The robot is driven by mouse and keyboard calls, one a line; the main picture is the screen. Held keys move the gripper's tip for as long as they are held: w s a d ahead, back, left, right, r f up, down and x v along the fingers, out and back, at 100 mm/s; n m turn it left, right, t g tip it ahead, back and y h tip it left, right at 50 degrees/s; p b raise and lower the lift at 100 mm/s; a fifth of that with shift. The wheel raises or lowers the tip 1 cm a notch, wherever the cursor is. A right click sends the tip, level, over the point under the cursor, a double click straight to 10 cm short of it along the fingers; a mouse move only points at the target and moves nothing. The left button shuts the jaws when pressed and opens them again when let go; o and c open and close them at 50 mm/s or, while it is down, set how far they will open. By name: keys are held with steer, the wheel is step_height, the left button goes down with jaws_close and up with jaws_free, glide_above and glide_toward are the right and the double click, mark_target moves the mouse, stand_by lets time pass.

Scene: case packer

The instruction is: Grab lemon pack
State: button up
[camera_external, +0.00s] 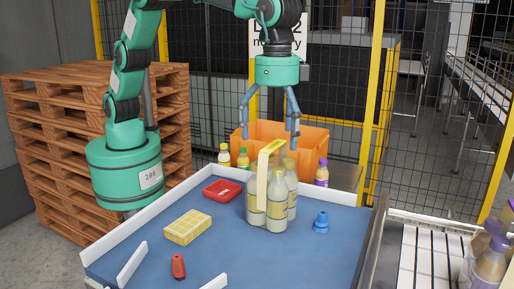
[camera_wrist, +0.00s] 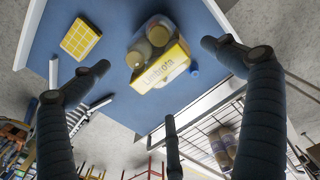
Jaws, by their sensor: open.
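The lemon pack (camera_external: 276,210) is a cluster of pale yellow bottles with a yellow carrier band over the top. It stands upright on the blue table, right of the middle. In the wrist view the pack (camera_wrist: 162,68) shows from above, its yellow band lettered. My gripper (camera_external: 268,138) is open and empty, pointing down above the pack with clear space between. In the wrist view its fingers spread around the pack without touching it. The far bottles of the pack are partly hidden by the near ones.
On the blue table (camera_external: 215,262) are a yellow box (camera_external: 187,227), a red tray (camera_external: 222,191), a small blue item (camera_external: 321,222) and a red item (camera_external: 178,266). Low white walls edge it. An orange crate (camera_external: 315,137) and several bottles stand behind.

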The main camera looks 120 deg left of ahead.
mark_target(274, 145)
steer(key=shift+f, duration=0.45)
steer(key=shift+s+f, duration=0.15)
steer(key=shift+f, duration=1.15)
steer(key=shift+s+f, duration=0.1)
steer(key=shift+f, duration=1.15)
steer(key=c, duration=1.7)
steer(key=shift+c, duration=0.6)
steer(key=shift+r, duration=0.15)
